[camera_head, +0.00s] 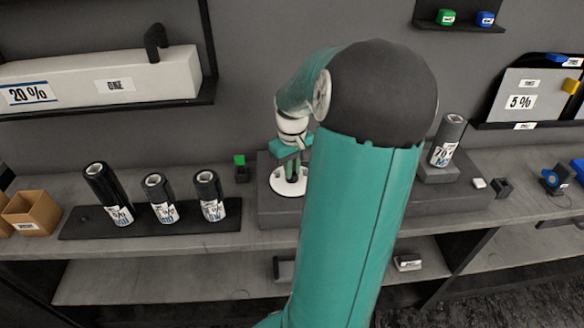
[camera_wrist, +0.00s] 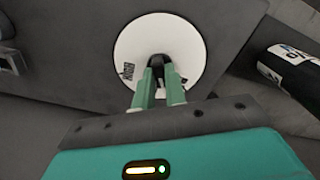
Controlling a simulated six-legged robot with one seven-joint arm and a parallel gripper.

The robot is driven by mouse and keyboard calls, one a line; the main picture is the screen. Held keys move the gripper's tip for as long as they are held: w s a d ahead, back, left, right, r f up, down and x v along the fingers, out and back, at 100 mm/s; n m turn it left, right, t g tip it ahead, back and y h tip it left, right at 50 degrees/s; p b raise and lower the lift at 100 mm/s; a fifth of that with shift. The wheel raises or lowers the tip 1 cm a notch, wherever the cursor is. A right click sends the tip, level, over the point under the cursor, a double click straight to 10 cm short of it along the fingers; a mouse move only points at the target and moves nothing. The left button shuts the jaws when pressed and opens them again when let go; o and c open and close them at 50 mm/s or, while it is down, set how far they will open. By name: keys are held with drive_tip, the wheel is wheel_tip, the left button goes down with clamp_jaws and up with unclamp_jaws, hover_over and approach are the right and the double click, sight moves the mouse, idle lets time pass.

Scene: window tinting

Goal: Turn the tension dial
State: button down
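The dial is a round white disc with a lettered mark and a dark raised knob in the middle. In the wrist view the disc (camera_wrist: 190,40) is at the top centre, and the dark knob (camera_wrist: 161,64) sits between my fingertips. In the head view the white disc (camera_head: 290,190) lies on the grey bench block, partly hidden by my gripper and arm. My gripper (camera_wrist: 160,80) has its two green fingers on either side of the knob, with the knob filling the narrow gap. It also shows over the disc in the head view (camera_head: 291,174).
Three dark rolls (camera_head: 160,199) stand in a black rack (camera_head: 85,225) to the left. Another roll (camera_head: 447,140) stands to the right; a dark roll (camera_wrist: 290,72) shows in the wrist view. A small green-topped block (camera_head: 240,168) is beside the bench block (camera_head: 275,213).

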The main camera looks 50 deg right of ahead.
drive_tip(key=shift+m, duration=0.3)
drive_tip(key=shift+w+m, duration=0.1)
drive_tip(key=shift+m, duration=2.5)
drive_tip(key=c, duration=1.4)
unclamp_jaws()
drive_tip(key=shift+c, duration=0.2)
wheel_tip(320, 180, up, 14)
